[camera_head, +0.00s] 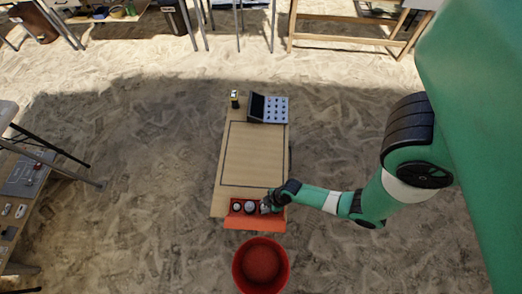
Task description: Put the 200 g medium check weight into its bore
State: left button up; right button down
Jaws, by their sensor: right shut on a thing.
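My right gripper (267,208) is at the right end of a red-orange block (255,223) on the near edge of a wooden table. It is shut on what looks like the medium check weight, which its fingers mostly hide. Whether that weight is inside a bore or just above the block is too small to tell. Two round grey pieces show in the dark top of the block to the left of the gripper: one at the left (237,208) and one in the middle (250,208). My left gripper is not in view.
The wooden table top (252,155) is clear inside a dark outline. A grey sloped panel with round knobs (275,109) and a small dark-and-pale object (235,98) stand at its far end. A red bucket (261,266) stands on the sand in front.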

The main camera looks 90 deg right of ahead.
jog(key=shift+f+b, duration=0.45)
jog(key=shift+f, duration=0.15)
jog(key=c, duration=0.5)
grip_release()
jog(key=shift+r, duration=0.15)
jog(key=p+v, duration=0.3)
jog(key=v, duration=0.1)
jog(key=p+v, duration=0.2)
jog(key=v, duration=0.2)
jog(key=p+v, duration=0.3)
jog(key=v, duration=0.2)
jog(key=shift+w+r+p, duration=0.15)
jog(key=shift+w+p, duration=0.15)
